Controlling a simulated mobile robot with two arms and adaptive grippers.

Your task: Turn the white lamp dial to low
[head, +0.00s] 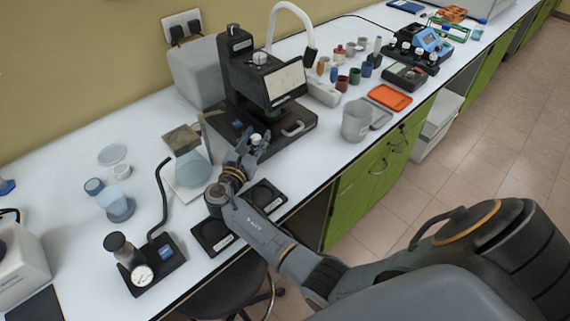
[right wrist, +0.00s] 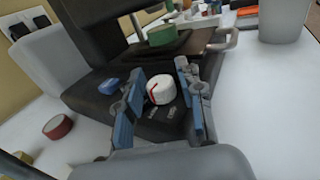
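The white lamp dial (right wrist: 161,90) sits on the front of a black microscope-like instrument's base (right wrist: 85,95). It has a red line on its left side, and small white labels, too small to read, lie in front of it. In the head view the dial (head: 256,138) is partly hidden by my right gripper (head: 247,152). In the right wrist view my right gripper (right wrist: 160,88) has its blue-padded fingers spread, one on each side of the dial. A narrow gap shows at the left finger; I cannot tell if the right one touches. My left gripper is out of view.
A blue button (right wrist: 107,87) lies left of the dial. Behind is the stage with a green ring (right wrist: 162,36). A flask of pale liquid (head: 192,168) stands left of my gripper. A grey beaker (head: 356,121) stands to the right, near the table's front edge.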

